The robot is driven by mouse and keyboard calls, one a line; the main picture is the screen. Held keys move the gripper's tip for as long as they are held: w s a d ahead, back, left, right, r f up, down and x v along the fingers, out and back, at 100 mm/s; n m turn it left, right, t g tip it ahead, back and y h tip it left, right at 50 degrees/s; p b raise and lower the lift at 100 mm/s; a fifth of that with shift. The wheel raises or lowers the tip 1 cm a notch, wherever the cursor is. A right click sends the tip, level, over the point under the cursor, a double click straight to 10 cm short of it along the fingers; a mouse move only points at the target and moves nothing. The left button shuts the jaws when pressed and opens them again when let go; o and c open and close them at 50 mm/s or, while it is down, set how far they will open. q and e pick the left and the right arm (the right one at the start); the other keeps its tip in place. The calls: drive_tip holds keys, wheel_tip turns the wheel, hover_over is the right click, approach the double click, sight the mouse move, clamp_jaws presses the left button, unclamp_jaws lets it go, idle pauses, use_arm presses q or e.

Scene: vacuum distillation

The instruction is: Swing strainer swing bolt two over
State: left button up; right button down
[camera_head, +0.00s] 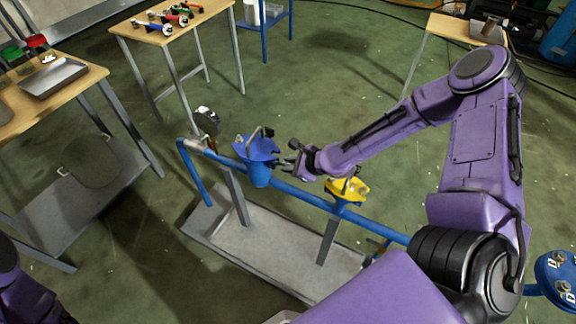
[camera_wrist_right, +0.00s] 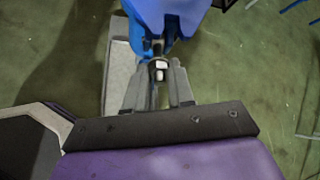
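The blue strainer (camera_head: 259,172) sits on the blue pipe run, with its wide blue top flange towards the back. In the right wrist view the blue strainer (camera_wrist_right: 168,14) fills the top middle. A swing bolt (camera_wrist_right: 159,70) with a pale metal end shows between the fingers, just below the blue body. My right gripper (camera_head: 289,160) is at the right side of the strainer; in the wrist view my right gripper (camera_wrist_right: 158,84) has its two fingers apart, one on each side of the bolt. Whether they touch it I cannot tell. My left gripper is out of view.
A yellow valve part (camera_head: 346,190) stands on the blue pipe (camera_head: 295,190) right of the strainer, under my right forearm. A gauge (camera_head: 206,118) rises at the pipe's left end. Tables (camera_head: 150,36) with tools and a tray (camera_head: 54,78) stand at the back left.

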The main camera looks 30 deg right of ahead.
drive_tip(key=g+p, duration=0.1)
drive_tip(key=p, duration=0.1)
drive_tip(key=r+g+h+p, duration=0.1)
drive_tip(key=p, duration=0.2)
drive_tip(key=r+g+p, duration=0.1)
drive_tip(key=p, duration=0.1)
drive_tip(key=shift+w+a+r+h+p, duration=0.1)
drive_tip(key=shift+w+a+h+p, duration=0.2)
drive_tip(key=shift+w+p, duration=0.1)
drive_tip(key=shift+w+g+p, duration=0.1)
drive_tip(key=shift+g+p, duration=0.2)
drive_tip(key=shift+p, duration=0.05)
drive_tip(key=shift+a+f+h, duration=0.1)
drive_tip(key=shift+f+h, duration=0.1)
drive_tip(key=shift+h, duration=0.1)
drive_tip(key=c, duration=1.2)
unclamp_jaws()
drive_tip(key=shift+r, duration=0.1)
